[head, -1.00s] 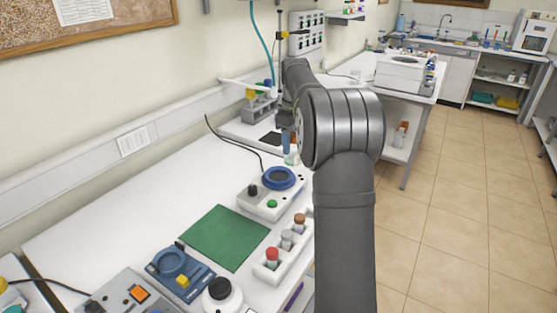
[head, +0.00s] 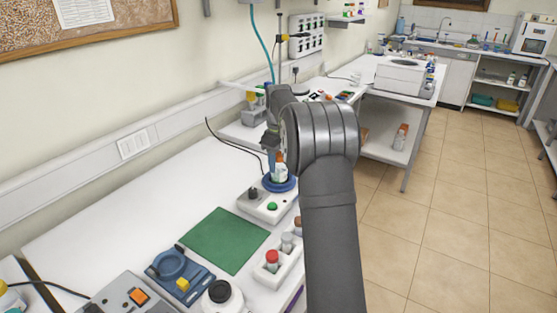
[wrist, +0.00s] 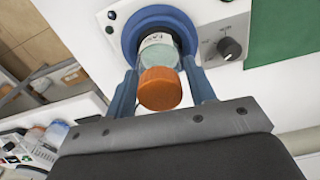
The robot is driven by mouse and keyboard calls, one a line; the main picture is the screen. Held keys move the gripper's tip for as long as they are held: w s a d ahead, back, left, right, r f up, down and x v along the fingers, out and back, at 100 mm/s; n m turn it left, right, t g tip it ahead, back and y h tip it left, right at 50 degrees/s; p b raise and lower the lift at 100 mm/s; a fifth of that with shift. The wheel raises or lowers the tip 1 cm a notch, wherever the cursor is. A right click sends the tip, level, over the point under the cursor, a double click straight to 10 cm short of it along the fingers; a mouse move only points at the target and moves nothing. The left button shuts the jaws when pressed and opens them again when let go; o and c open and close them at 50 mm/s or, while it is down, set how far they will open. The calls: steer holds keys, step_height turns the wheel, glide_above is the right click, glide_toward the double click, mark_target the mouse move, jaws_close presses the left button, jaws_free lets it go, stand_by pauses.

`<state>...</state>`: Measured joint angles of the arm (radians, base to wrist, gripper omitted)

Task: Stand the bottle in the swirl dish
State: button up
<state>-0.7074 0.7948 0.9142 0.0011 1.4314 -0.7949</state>
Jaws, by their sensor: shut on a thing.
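The bottle (head: 281,172) has an orange cap and a pale label. It is also in the wrist view, with the orange cap (wrist: 160,88) nearest the camera. My gripper (head: 277,160) is shut on the bottle, with blue fingers (wrist: 162,92) on either side of it. The blue round swirl dish (head: 289,186) sits on a white device on the bench. In the wrist view, the bottle's lower end is within the outline of the dish (wrist: 131,28). The bottle looks about upright. I cannot tell whether its base touches the dish.
The device has a black knob (wrist: 229,48) and a green button (head: 271,206). A green mat (head: 226,240) lies in front of it. A white rack (head: 277,268) with capped vials stands at the bench's right edge. Bare bench lies left of the mat.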

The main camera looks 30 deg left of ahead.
mark_target(279, 154)
steer(key=o, duration=1.1)
steer(key=shift+f, duration=0.1)
step_height(279, 154, up, 12)
steer(key=shift+r, duration=0.15)
steer(key=shift+f, duration=4.1)
